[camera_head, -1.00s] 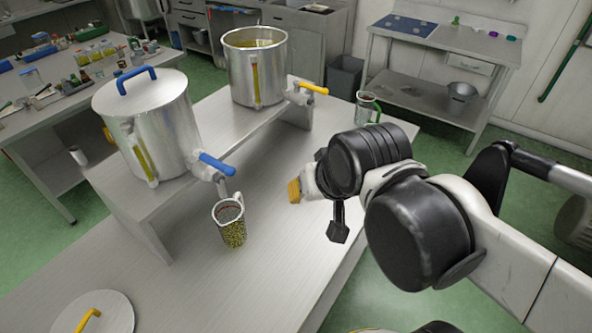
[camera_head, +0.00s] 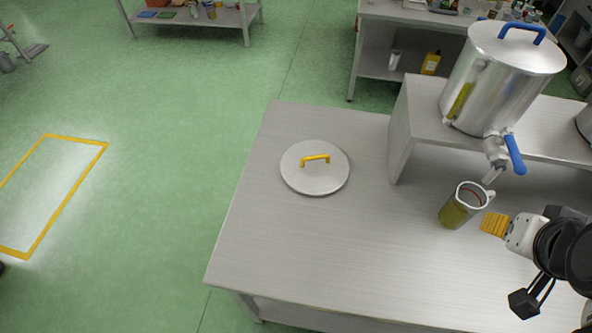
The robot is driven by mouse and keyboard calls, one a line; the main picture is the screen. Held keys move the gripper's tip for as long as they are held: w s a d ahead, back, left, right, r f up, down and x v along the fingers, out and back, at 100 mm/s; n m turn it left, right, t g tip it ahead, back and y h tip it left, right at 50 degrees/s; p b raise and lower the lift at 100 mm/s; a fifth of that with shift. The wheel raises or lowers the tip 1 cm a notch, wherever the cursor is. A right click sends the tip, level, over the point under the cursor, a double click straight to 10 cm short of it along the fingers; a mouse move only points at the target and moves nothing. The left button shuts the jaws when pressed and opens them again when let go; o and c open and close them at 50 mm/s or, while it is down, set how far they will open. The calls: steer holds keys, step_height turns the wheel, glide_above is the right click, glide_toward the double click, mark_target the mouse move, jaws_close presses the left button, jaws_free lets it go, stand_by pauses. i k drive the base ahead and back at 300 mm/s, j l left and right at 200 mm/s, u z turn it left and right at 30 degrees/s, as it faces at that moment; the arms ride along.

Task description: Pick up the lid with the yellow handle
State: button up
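The round metal lid (camera_head: 300,179) lies flat on the steel table (camera_head: 290,250), near its left side. Its yellow handle (camera_head: 315,158) stands up from the middle. My gripper (camera_head: 494,224) is at the right edge of the view, well to the right of the lid and apart from it. An orange-yellow finger pad shows at its tip. I cannot make out both fingers, so its opening is unclear.
A jug (camera_head: 459,206) of greenish liquid stands beside my gripper, below the blue-handled tap (camera_head: 514,154) of a steel tank (camera_head: 499,85). The tank, with a blue-handled lid, stands on a raised shelf (camera_head: 400,137). The table around the yellow-handled lid is clear.

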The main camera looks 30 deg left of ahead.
mark_target(312, 168)
steer(key=u, duration=1.2)
steer(key=l+z, duration=0.1)
steer(key=z, duration=0.2)
